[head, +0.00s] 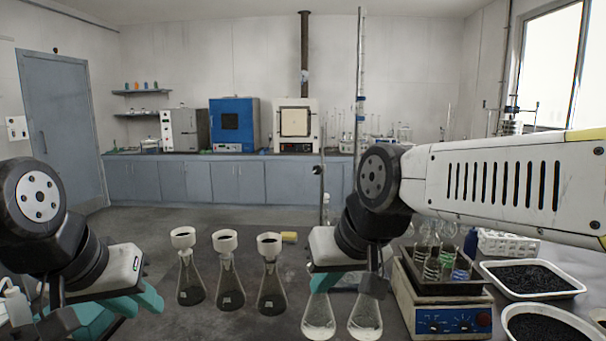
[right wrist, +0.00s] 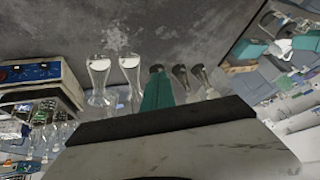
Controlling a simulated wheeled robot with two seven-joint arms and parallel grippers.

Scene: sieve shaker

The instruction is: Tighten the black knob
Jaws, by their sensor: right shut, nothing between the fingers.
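I cannot pick out the black knob for certain. A small sieve stack with upright rods (head: 512,122) stands far back at the right in the head view, with small dark parts at its top too small to read. A dark clamp (head: 319,170) sits on a thin stand rod left of my right arm. My right gripper (head: 326,283) is shut and empty, above two clear flasks; its teal fingers also show in the right wrist view (right wrist: 157,90). My left gripper (head: 140,298) has teal fingers at the lower left, away from the flasks; its opening is unclear.
Three flasks with white funnels (head: 226,270) stand mid-bench between my grippers. Clear flasks (head: 365,318) stand below my right gripper. A shaker with blue panel (head: 445,322) and white trays of black grains (head: 535,292) fill the right. Ovens (head: 235,125) line the back.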

